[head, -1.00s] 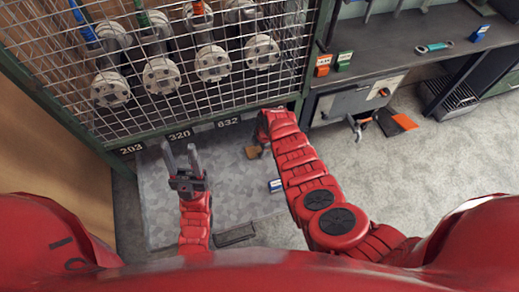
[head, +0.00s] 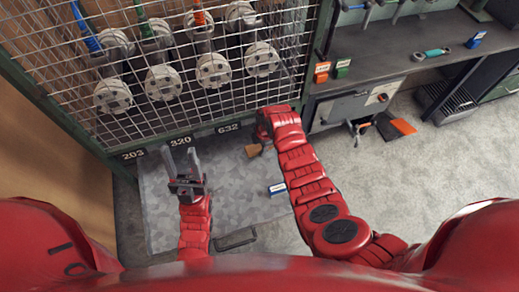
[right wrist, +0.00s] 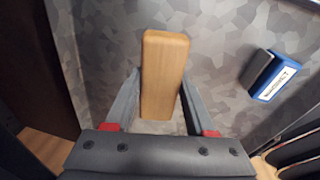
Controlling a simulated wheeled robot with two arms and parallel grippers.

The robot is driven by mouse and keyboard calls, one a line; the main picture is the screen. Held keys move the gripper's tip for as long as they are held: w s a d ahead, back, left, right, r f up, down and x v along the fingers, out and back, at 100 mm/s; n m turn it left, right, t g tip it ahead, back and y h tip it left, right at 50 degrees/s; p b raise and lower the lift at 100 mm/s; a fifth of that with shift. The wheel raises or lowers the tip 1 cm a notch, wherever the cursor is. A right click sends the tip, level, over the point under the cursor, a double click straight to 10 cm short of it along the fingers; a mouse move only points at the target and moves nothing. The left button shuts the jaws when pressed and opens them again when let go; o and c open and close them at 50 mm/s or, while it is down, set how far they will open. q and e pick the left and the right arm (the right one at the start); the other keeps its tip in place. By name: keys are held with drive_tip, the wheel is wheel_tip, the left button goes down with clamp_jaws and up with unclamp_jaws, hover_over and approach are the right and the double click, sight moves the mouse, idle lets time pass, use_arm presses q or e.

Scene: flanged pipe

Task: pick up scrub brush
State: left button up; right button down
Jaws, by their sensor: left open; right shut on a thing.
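The scrub brush shows as a wooden block (right wrist: 164,75) between the fingers of my right gripper (right wrist: 160,85) in the right wrist view. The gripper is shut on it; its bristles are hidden. In the head view a small brown part of the brush (head: 253,150) shows beside the end of my right arm, low in front of the cage, and the gripper is mostly hidden by the arm. My left gripper (head: 182,160) is open and empty, over the grey patterned mat (head: 160,222).
A wire cage (head: 200,100) with several flanged pipe ends stands ahead. A blue-and-white box (head: 277,189) lies on the mat; it also shows in the right wrist view (right wrist: 272,76). A dark handle-like piece (head: 235,239) lies near the mat's front. A bench (head: 400,55) stands right.

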drive_tip(key=shift+r, duration=0.75)
drive_tip(key=s+d, duration=0.2)
drive_tip(key=s, duration=0.3)
drive_tip(key=s+d, duration=0.1)
drive_tip(key=s, duration=0.5)
drive_tip(key=s+d+p, duration=0.1)
drive_tip(key=s+d, duration=0.1)
drive_tip(key=s, duration=0.4)
drive_tip(key=shift+s+d, duration=0.1)
drive_tip(key=shift+d, duration=0.2)
